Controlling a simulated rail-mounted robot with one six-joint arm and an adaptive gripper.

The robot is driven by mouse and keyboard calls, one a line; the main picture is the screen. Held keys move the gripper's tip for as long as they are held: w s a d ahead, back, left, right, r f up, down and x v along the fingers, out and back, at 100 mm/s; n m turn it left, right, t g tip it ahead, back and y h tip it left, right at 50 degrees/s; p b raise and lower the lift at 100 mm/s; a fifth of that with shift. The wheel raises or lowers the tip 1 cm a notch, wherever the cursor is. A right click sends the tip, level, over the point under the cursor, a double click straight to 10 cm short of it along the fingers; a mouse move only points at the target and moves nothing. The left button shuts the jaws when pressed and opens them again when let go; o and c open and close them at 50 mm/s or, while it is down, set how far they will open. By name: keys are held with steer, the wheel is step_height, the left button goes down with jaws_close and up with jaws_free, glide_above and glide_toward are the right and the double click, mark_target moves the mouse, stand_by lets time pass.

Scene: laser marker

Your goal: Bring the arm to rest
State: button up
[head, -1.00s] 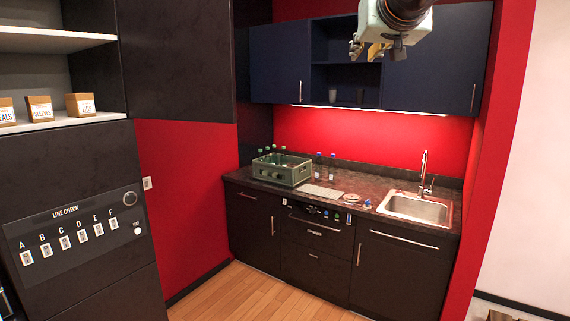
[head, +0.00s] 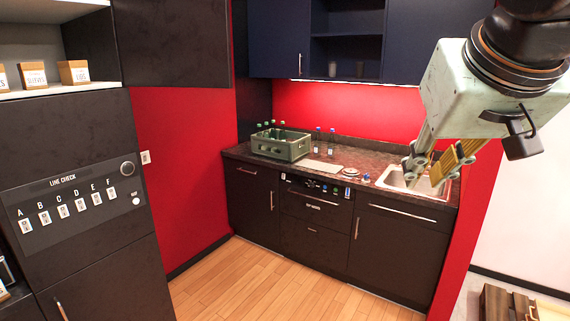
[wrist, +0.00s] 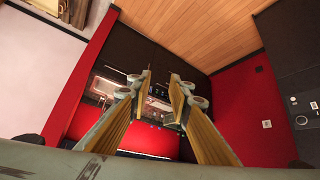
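My gripper (head: 430,176) hangs at the upper right of the head view, in front of the counter and sink. It points down and to the left, in the air. In the wrist view my gripper (wrist: 160,82) shows its two fingers with yellow-brown pads standing apart. The gap between them is empty, with the counter front visible beyond. My gripper touches nothing that I can see.
A dark counter (head: 345,157) carries a green crate (head: 281,146) with bottles and a sink (head: 392,178). Blue wall cabinets (head: 279,38) hang above. A dark cabinet with a LINE CHECK panel (head: 75,205) stands left. A wooden crate (head: 505,303) is at lower right. The wooden floor (head: 270,285) is clear.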

steer(key=s+a+f+g+b, duration=0.1)
steer(key=s+f+g, duration=0.1)
steer(key=s+f, duration=0.5)
steer(key=s+a+f+g+y+b, duration=0.1)
steer(key=s+f+g, duration=0.1)
steer(key=s+f, duration=0.6)
steer(key=s, duration=0.6)
steer(key=shift+s+a+f+n, duration=0.2)
steer(key=shift+s+f+n, duration=0.1)
steer(key=shift+n, duration=0.1)
